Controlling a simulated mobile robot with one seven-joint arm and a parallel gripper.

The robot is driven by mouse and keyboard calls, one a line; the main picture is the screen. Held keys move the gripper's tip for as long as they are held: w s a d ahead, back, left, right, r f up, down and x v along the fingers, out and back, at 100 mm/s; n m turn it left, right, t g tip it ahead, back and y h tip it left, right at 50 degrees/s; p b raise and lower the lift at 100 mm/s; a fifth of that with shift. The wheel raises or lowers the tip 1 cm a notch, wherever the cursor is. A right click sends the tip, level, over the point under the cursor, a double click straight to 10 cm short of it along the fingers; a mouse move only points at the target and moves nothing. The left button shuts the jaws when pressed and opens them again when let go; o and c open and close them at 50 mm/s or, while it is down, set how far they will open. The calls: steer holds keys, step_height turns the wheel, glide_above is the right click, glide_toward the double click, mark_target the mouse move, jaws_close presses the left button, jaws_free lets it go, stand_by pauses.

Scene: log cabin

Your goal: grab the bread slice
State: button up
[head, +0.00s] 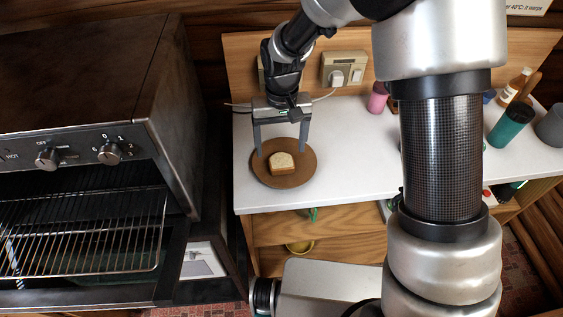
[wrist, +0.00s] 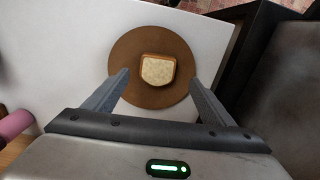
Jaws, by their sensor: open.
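The bread slice (head: 283,161) lies on a round brown plate (head: 301,180) near the left end of the white counter. In the wrist view the bread slice (wrist: 157,70) sits on the plate (wrist: 121,61), ahead of the fingertips and between their lines. My gripper (head: 281,153) is open and empty, its fingers pointing down over the plate's far part. In the wrist view my gripper (wrist: 160,82) shows its two fingers spread wider than the bread, apart from it. Whether the fingertips touch the plate cannot be told.
An oven (head: 90,150) with its front open and a wire rack (head: 80,230) stands left of the counter (head: 345,165). A pink bottle (head: 377,98) stands at the back. The counter right of the plate is clear.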

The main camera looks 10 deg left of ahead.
mark_target(282, 161)
steer(key=shift+w+d+f+p, duration=0.1)
steer(key=shift+f+p, duration=0.1)
steer(key=shift+f, duration=1.15)
steer(key=shift+w+d+f+p, duration=0.1)
steer(key=shift+f+p, duration=0.05)
steer(key=shift+f, duration=1.2)
steer(key=c, duration=1.1)
